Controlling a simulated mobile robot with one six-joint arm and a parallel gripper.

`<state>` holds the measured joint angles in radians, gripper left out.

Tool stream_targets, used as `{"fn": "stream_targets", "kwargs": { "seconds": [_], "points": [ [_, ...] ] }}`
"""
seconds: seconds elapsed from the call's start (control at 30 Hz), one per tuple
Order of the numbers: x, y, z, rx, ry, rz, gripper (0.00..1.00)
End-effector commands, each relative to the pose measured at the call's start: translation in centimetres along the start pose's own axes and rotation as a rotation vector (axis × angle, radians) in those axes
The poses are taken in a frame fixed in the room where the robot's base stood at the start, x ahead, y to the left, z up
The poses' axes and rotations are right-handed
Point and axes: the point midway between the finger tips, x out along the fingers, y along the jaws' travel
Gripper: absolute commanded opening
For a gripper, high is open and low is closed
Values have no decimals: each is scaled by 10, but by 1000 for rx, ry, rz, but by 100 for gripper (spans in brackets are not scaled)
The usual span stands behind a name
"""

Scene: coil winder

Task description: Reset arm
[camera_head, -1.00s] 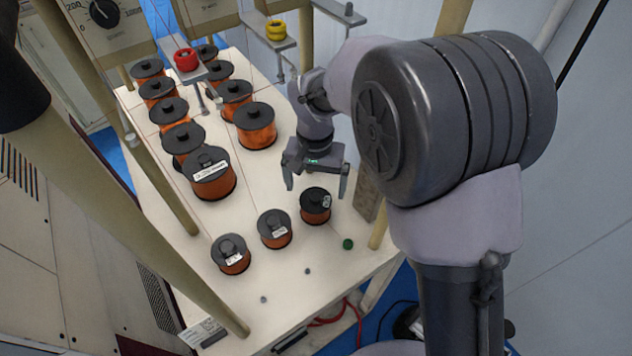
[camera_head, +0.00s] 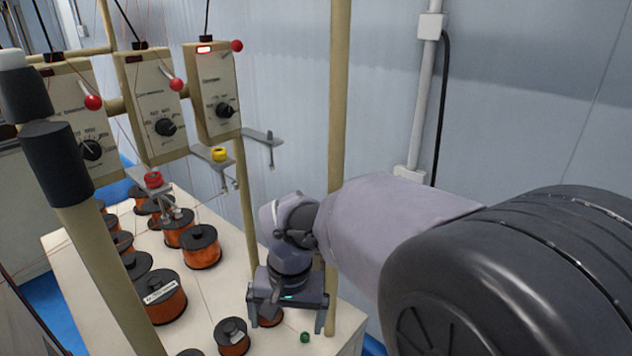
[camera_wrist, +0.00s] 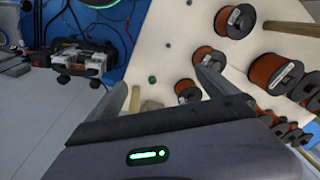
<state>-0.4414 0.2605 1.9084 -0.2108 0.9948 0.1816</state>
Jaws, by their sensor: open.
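My gripper (camera_head: 287,318) hangs over the right part of the white table (camera_head: 208,310), fingers pointing down and spread apart. Nothing is between the fingers. A copper-wire spool with a black top (camera_head: 270,318) shows partly behind the gripper. My arm reaches in from the right.
Several copper spools (camera_head: 201,248) crowd the table's left; another (camera_head: 232,338) stands in front. A small green knob (camera_head: 305,337) is beside the gripper. A wooden post (camera_head: 338,130) rises close behind it. Control boxes (camera_head: 212,95) hang at upper left. The wall is behind.

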Motion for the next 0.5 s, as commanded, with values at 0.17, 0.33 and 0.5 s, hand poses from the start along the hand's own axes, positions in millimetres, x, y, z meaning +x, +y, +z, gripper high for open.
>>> {"fn": "stream_targets", "kwargs": {
  "seconds": [0.17, 0.33, 0.5],
  "points": [
    [-63, 53, 25, 96, 95, -63, 98],
    [-113, 112, 79, 213, 234, -128, 98],
    [-125, 146, 134, 302, 364, -165, 98]
  ]
}}
